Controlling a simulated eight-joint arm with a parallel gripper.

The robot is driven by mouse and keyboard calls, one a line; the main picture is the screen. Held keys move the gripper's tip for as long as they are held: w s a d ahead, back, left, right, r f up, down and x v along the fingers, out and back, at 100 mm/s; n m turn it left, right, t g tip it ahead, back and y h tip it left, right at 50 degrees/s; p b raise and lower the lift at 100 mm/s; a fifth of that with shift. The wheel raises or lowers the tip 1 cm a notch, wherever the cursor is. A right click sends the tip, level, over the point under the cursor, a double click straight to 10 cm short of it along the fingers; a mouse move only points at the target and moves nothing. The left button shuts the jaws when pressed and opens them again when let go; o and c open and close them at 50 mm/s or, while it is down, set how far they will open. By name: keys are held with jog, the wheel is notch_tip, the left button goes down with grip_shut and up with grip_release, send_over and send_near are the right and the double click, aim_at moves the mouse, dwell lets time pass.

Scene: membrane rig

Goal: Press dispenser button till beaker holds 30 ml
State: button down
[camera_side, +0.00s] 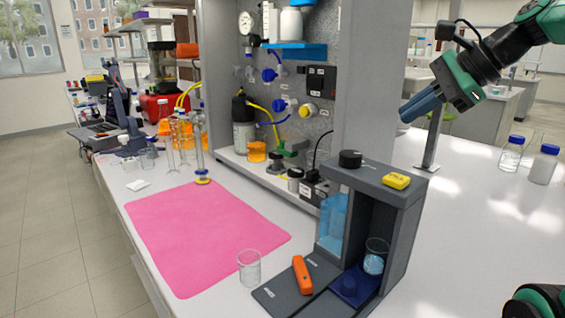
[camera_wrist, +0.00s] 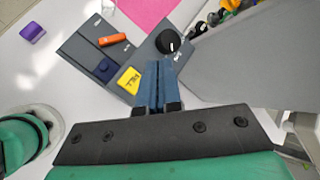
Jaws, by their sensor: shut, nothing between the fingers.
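The grey dispenser (camera_side: 405,230) stands at the right front of the bench, with a blue liquid tank (camera_side: 332,222) on its left. The yellow button (camera_side: 396,181) is on its top and also shows in the wrist view (camera_wrist: 129,80), left of my fingertips. A beaker (camera_side: 376,256) with some blue liquid stands in the dispenser's bay; its level marks are too small to read. My gripper (camera_side: 405,115) is shut and empty, above and to the right of the button in the side view, apart from it. In the wrist view its blue fingers (camera_wrist: 158,66) are together. The bay beaker cannot be made out there.
A black knob (camera_side: 350,158) sits on the dispenser top near the button. A grey post (camera_side: 368,85) rises behind the dispenser.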

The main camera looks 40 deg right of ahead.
aim_at(403, 178)
jog(key=shift+f, duration=3.7)
jog(key=shift+f, duration=0.4)
jog(key=shift+f, duration=0.55)
jog(key=shift+r, duration=1)
jog(key=shift+r, duration=0.1)
jog(key=shift+r, duration=2.4)
